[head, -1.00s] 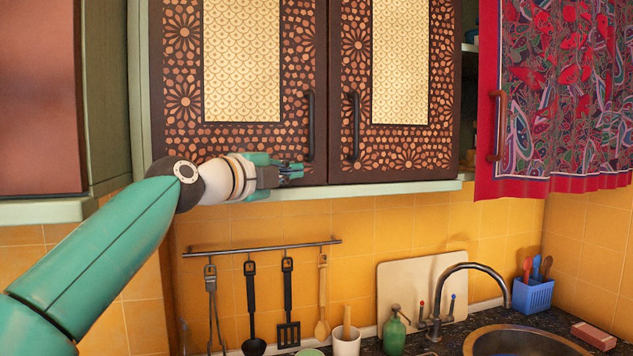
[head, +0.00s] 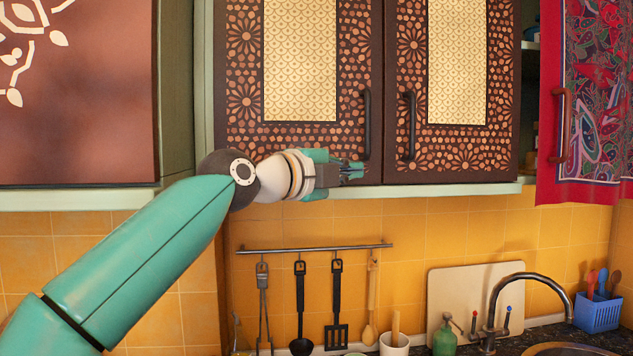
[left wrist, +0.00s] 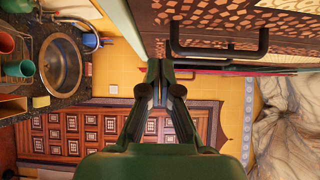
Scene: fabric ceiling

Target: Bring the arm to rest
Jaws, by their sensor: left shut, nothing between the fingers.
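My left arm (head: 135,265) comes in from the lower left in the head view and reaches up to the cabinet. My left gripper (head: 357,172) is shut and empty, in front of the lower edge of the left patterned cabinet door (head: 240,100), close to its dark handle (head: 366,125). In the left wrist view the fingertips (left wrist: 166,90) are together, with a dark handle (left wrist: 220,52) just above them in the picture. I cannot tell whether they touch it. Both patterned doors look shut. My right gripper is in neither view.
A rail (head: 315,248) with hanging utensils runs along the tiled wall below. A tap (head: 530,280), a green bottle (head: 445,335) and a blue basket (head: 597,312) stand on the counter. A red curtain (head: 600,100) hangs at right, and a brown cabinet (head: 75,110) is at left.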

